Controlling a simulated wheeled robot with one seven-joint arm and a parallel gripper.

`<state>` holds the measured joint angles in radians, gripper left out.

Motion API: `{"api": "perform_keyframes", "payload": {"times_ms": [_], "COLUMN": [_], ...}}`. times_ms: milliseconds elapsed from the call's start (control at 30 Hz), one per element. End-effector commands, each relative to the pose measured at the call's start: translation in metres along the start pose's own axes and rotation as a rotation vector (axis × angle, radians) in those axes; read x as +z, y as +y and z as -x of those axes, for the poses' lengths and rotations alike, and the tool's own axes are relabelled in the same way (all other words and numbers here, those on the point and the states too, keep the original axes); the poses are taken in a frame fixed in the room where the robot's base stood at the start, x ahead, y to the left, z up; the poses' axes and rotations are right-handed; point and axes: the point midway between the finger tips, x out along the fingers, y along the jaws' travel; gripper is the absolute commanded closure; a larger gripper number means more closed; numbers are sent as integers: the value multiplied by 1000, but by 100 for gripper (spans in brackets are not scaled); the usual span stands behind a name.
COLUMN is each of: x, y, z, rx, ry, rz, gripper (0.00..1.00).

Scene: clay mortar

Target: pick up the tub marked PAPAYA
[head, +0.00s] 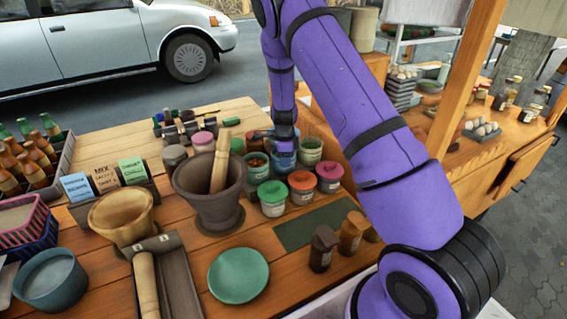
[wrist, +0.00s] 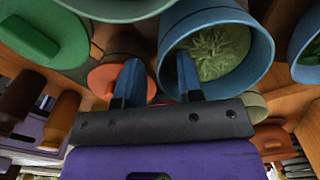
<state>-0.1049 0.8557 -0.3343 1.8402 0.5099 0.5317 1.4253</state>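In the wrist view an open blue tub (wrist: 264,52) holds pale green shreds. In the head view a blue tub (head: 284,163) stands under my gripper, among several small tubs behind the lidded ones. No label reading PAPAYA is legible in either view. My gripper (wrist: 158,60) is open, its two blue fingers apart. In the wrist view the tub's left rim lies between the fingers, the right finger overlapping the tub's opening; I cannot tell whether they touch it. In the head view my gripper (head: 278,146) is partly hidden by my wrist.
Tubs with green (head: 272,190), orange (head: 302,180) and red lids (head: 330,170) stand close in front. A green-rimmed tub (head: 310,145) is just right. A large mortar (head: 210,195) with a pestle (head: 220,162) stands left. A dark green mat (head: 310,225) lies bare in front.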

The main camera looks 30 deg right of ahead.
Motion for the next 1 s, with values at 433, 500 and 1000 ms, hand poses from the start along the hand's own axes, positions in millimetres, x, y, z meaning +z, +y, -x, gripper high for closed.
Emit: {"api": "perform_keyframes", "payload": {"times_ms": [433,500,1000], "x": [0,0,1], "y": [0,0,0], "z": [-27,-27,-23], "rx": [-2,-2,-1], "ry": [-1,-1,-1], "rz": [0,0,1], "gripper": [68,84,100]}}
